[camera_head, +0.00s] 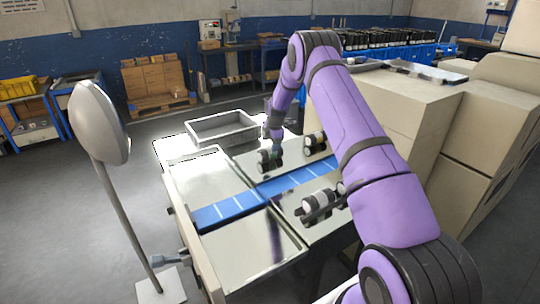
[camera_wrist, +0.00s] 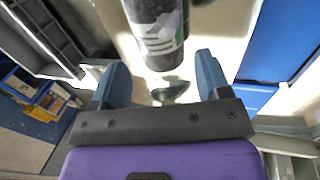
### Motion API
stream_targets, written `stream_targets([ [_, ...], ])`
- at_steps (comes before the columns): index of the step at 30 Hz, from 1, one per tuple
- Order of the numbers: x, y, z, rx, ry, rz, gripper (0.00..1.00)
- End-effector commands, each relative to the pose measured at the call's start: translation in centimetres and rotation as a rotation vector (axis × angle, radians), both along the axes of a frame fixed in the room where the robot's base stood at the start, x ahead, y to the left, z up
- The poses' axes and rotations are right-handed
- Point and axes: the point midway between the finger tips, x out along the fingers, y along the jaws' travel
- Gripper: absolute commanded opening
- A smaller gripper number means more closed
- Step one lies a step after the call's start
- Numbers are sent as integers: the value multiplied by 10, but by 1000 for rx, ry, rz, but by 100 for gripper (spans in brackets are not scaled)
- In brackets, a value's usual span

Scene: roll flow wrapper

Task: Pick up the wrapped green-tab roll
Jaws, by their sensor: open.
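A dark roll with a greenish middle (camera_head: 269,160) is on the shiny table just beyond the blue belt in the head view. My gripper (camera_head: 271,138) is directly above or at it, pointing down. In the wrist view a roll with black ends and a grey-green and white label (camera_wrist: 156,32) lies ahead of and between the two blue-grey fingers of my gripper (camera_wrist: 162,62). The fingers are apart, with gaps visible on both sides of the roll. Whether either finger touches it cannot be told.
Other black-and-white rolls lie at right (camera_head: 315,143) and nearer (camera_head: 318,205). A blue belt (camera_head: 232,207) crosses the shiny table (camera_head: 215,175). A grey tray (camera_head: 222,130) stands at the back. Beige machine cabinets (camera_head: 405,110) flank the right. A grey disc on a pole (camera_head: 100,125) stands at left.

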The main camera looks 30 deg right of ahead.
Motion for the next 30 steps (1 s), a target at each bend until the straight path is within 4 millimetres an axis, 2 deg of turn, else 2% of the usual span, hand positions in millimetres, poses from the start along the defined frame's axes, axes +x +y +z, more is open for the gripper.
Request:
stream_targets([
  [3,4,1,-17,1,1,0,70],
  [11,9,0,-33,1,1,-2,70],
  [21,21,-3,-72,0,1,0,70],
  [30,23,-3,-77,1,0,-2,70],
])
